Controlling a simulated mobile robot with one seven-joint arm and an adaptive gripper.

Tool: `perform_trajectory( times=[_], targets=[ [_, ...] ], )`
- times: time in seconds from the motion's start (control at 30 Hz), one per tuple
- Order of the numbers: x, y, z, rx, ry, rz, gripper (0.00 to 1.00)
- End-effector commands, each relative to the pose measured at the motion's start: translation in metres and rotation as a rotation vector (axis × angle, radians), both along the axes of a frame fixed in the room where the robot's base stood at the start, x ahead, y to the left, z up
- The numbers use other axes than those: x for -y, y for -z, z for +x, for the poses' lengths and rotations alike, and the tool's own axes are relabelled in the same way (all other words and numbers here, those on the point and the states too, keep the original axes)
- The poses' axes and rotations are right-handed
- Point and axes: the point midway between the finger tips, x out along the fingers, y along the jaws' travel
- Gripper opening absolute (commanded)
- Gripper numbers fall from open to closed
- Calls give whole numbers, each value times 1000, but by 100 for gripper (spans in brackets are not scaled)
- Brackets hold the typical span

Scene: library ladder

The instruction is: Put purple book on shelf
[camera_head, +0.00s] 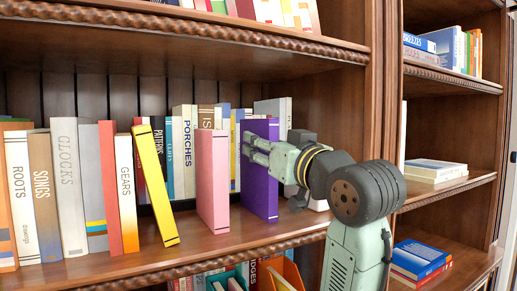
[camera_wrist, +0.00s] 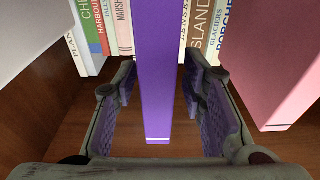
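The purple book (camera_head: 259,190) stands upright on the middle shelf, right of a pink book, with its spine facing out. My gripper (camera_head: 257,148) is at the book's upper part in the head view. In the wrist view the purple book (camera_wrist: 157,85) runs between the two fingers of my gripper (camera_wrist: 158,75), one on each side. Narrow gaps show between the fingers and the book, so the gripper looks open around it. The far fingertips are close to the book; contact there is unclear. My wrist hides part of the shelf behind it.
The pink book (camera_head: 212,180) stands just left of the purple one, and a yellow book (camera_head: 154,185) leans further left. A row of books, including Porches (camera_head: 184,150), stands behind. A wooden upright (camera_head: 384,80) is to the right. Bare shelf shows in front.

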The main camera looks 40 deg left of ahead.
Motion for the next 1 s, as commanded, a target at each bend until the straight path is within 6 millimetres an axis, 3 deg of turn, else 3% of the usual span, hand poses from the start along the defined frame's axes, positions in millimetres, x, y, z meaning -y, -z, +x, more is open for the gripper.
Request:
perform_trajectory(
  times=[0.2, 0.43, 0.87, 1.0],
  targets=[
    [46, 11, -18, 4, 3, 3, 38],
    [76, 14, -31, 2, 1, 1, 38],
    [83, 14, -34, -1, 0, 0, 38],
    [72, 17, -35, 17, -3, 31, 38]
  ],
)
